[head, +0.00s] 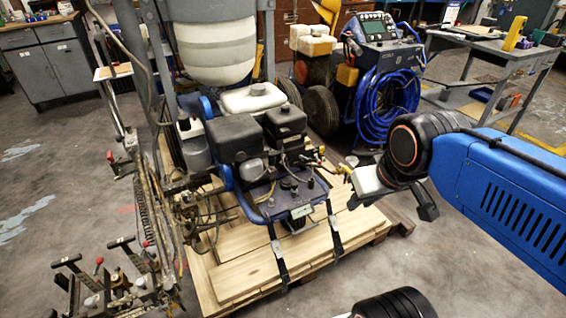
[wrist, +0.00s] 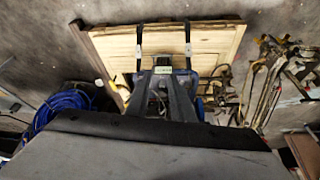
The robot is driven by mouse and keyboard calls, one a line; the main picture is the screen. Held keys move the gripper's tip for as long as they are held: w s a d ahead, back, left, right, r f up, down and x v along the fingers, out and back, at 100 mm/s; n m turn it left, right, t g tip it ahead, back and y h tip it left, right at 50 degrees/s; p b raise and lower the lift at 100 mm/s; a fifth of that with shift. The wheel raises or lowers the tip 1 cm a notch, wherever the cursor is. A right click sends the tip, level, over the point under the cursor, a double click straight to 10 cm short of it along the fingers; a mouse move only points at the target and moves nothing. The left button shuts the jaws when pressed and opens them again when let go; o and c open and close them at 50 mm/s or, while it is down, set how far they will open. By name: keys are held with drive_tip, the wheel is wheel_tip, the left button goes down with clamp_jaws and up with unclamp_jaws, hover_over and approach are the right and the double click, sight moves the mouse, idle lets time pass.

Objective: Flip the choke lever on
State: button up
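The small engine (head: 240,140) of the line striper has black covers and a white tank, and stands above a wooden pallet.
The pallet (head: 235,265) carries black straps at the front. A blue machine with a coiled blue hose (head: 388,105) stands behind. Metal control levers (head: 120,280) and upright frame parts fill the left. A grey workbench (head: 490,55) is back right.

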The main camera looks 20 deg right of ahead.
drive_tip(key=shift+w, duration=0.15)
clamp_jaws()
drive_tip(key=w+a+n+y, duration=0.2)
drive_tip(key=w+a+n, duration=0.15)
drive_tip(key=w, duration=1.65)
drive_tip(key=w+a+f, duration=0.1)
drive_tip(key=w+f, duration=0.3)
drive_tip(key=w, duration=0.4)
drive_tip(key=w+a+f+n, duration=0.1)
drive_tip(key=w+f, duration=0.3)
drive_tip(key=w, duration=0.5)
drive_tip(key=shift+w+f+t, duration=0.25)
drive_tip(key=shift+f+t, duration=0.15)
